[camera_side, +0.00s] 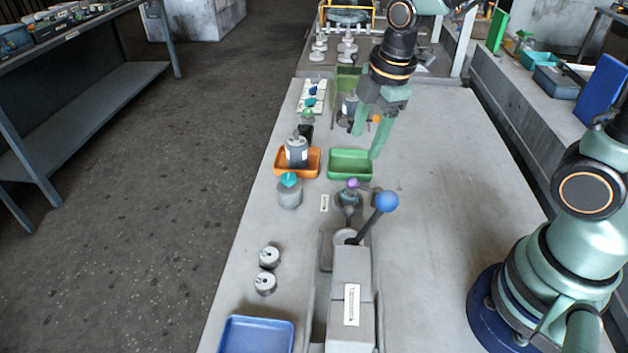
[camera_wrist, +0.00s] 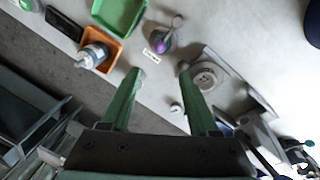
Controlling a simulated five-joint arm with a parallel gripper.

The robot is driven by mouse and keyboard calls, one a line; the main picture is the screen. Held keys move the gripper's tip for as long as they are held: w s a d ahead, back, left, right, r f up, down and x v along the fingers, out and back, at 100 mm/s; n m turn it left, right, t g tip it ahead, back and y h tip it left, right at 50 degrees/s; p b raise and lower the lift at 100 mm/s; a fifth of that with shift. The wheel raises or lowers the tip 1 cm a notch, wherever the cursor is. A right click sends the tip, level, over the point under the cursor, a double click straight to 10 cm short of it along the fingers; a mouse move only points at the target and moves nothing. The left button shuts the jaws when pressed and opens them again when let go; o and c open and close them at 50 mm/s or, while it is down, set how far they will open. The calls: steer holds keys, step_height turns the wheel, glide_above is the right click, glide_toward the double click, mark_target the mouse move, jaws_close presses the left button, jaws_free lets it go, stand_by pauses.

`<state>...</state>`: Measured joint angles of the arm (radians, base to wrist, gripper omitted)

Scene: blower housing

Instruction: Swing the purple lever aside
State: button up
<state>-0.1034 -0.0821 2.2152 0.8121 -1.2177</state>
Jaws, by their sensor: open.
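The purple lever knob (camera_side: 352,184) sits at the middle of the table in the side view, on a short stem above a small dark round base. In the wrist view the purple knob (camera_wrist: 177,20) is at the top centre, beyond my fingertips. My gripper (camera_side: 366,143) is open and empty. It hangs above the table, over the green tray area in the side view, apart from the lever.
A lever with a blue ball (camera_side: 387,201) stands right next to the purple knob, on a grey fixture (camera_side: 350,285). A green tray (camera_side: 350,176) and an orange tray (camera_side: 283,172) holding a grey cylinder (camera_side: 297,152) lie behind. The table's right side is clear.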

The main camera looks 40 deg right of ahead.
mark_target(353, 180)
steer(key=shift+n, duration=0.3)
steer(key=f, duration=0.4)
steer(key=w+f, duration=0.1)
steer(key=f, duration=0.3)
steer(key=w+f, duration=0.1)
steer(key=f, duration=0.3)
steer(key=shift+w+d+f, duration=0.15)
steer(key=shift+w+f, duration=0.05)
steer(key=shift+w, duration=0.05)
